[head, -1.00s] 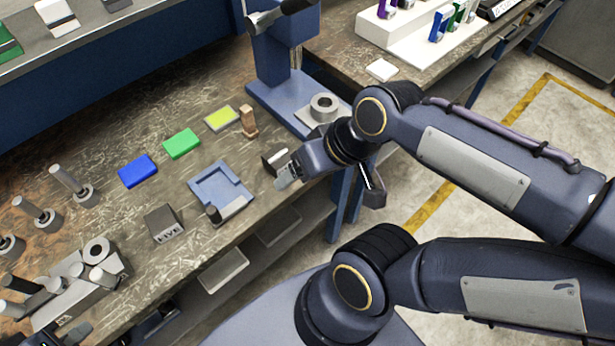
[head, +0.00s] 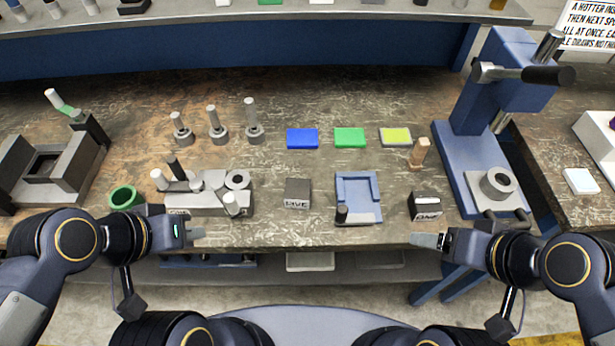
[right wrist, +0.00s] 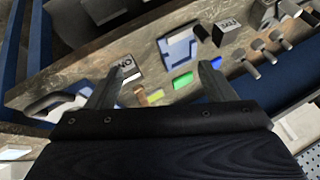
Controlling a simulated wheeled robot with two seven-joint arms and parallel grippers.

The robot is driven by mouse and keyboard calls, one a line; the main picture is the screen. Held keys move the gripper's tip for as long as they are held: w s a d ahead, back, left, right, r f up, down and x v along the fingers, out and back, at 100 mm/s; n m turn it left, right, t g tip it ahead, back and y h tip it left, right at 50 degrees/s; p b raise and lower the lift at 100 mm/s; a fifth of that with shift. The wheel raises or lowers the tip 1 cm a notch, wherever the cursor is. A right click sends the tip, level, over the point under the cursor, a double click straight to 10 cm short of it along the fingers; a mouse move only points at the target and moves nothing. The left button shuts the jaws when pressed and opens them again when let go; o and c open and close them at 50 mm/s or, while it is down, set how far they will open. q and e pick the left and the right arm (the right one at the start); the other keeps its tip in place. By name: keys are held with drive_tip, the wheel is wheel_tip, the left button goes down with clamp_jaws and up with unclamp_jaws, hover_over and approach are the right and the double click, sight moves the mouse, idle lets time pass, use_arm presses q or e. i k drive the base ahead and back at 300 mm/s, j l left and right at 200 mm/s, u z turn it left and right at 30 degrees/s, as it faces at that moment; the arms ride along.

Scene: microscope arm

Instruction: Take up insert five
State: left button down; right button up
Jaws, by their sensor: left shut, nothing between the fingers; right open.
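A dark grey block lettered FIVE (head: 297,193) stands upright near the front of the bench, left of a blue square fixture. It also shows in the right wrist view (right wrist: 226,30), at the top right. My left gripper (head: 197,235) is shut and empty at the bench's front edge, left of the FIVE block and apart from it. My right gripper (head: 424,241) is open and empty at the front edge, just in front of a block lettered ONE. In the right wrist view, nothing sits between its spread fingers (right wrist: 160,80).
The ONE block (head: 425,205) and the blue fixture (head: 358,190) stand right of FIVE. A grey holder with several pegs (head: 208,195) is to its left. Blue (head: 302,138), green (head: 349,138) and yellow pads lie behind. A blue press (head: 470,150) stands at right.

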sight(297, 191)
drive_tip(key=u, duration=1.7)
drive_tip(key=k+l+u, duration=0.7)
drive_tip(key=k+l, duration=0.05)
drive_tip(key=k, duration=0.1)
